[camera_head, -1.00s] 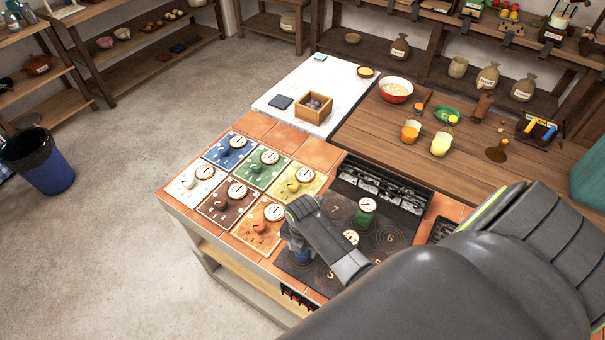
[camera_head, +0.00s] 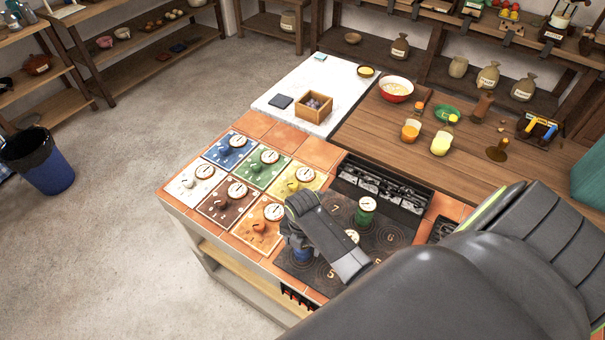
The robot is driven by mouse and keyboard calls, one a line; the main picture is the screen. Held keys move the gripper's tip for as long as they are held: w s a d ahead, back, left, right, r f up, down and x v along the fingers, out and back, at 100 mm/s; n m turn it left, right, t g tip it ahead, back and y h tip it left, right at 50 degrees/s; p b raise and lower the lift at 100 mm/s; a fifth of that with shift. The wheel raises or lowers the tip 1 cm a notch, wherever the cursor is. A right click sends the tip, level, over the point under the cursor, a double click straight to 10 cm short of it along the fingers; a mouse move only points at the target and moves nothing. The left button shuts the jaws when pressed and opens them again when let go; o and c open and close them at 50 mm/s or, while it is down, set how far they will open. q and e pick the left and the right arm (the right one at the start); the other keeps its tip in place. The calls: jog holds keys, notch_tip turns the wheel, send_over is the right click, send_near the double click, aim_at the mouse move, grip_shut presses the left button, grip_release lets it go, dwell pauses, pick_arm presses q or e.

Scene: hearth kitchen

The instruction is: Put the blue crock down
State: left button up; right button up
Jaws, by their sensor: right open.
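The blue crock (camera_head: 302,254) stands on the dark hob (camera_head: 325,285) near its front left, mostly hidden under my right gripper (camera_head: 299,243). Only a small blue part of its side shows. My right gripper points down over the crock and is open; its fingertips are largely hidden by its own body. I cannot tell whether the fingers touch the crock. My left gripper is not in view.
A green crock (camera_head: 365,210) stands on the hob farther back. A small white dial (camera_head: 351,237) shows beside my right wrist. Coloured tiles with knobs and dials (camera_head: 230,195) lie to the left. A wooden counter (camera_head: 375,135) holds bowls and jars.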

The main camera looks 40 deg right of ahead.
notch_tip(320, 180, up, 10)
jog(key=shift+r+b, duration=0.1)
jog(key=shift+b, duration=0.4)
dwell(0.4)
